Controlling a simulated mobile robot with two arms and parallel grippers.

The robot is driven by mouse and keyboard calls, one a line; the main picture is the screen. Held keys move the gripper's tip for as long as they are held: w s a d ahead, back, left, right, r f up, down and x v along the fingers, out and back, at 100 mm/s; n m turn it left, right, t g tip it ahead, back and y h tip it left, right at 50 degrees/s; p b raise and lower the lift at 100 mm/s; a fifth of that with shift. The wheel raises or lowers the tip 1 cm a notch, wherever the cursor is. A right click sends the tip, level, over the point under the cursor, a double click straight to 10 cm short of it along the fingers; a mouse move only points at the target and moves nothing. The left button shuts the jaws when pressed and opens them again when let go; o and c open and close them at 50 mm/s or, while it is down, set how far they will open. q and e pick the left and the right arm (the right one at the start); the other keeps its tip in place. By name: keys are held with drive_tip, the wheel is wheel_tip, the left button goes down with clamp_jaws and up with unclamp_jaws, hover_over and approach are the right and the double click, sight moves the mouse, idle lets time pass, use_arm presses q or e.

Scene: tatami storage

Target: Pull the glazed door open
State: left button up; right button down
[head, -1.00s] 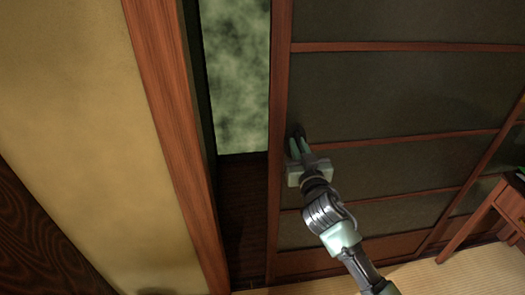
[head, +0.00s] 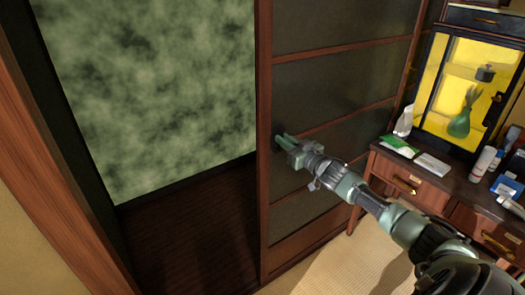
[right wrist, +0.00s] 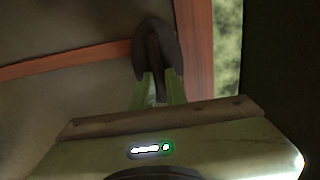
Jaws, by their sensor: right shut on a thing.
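The glazed door (head: 335,85) is a sliding door with a reddish wood frame and dark panes. It stands partly open, with a wide gap on its left. My right gripper (head: 283,142) is at the door's left stile, shut on the dark door handle (right wrist: 172,62). In the right wrist view the two green fingers (right wrist: 158,92) reach up to this rounded handle, next to the wood stile (right wrist: 198,75). The fingertips are partly hidden there. My left gripper is not in view.
The opening shows a mottled green backdrop (head: 150,90) above a dark wood floor (head: 190,220). A wooden door post (head: 50,180) stands at left. At right, a desk (head: 440,190) holds several small items and a yellow-lit cabinet (head: 455,60). Tatami (head: 345,262) lies in front.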

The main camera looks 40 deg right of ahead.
sight(287, 131)
drive_tip(key=d, duration=0.5)
drive_tip(key=shift+b, duration=0.4)
drive_tip(key=shift+a, duration=0.1)
drive_tip(key=c, duration=1.4)
unclamp_jaws()
drive_tip(key=shift+c, duration=0.2)
drive_tip(key=shift+s+f, duration=0.15)
drive_tip(key=shift+s, duration=0.25)
drive_tip(key=s, duration=0.7)
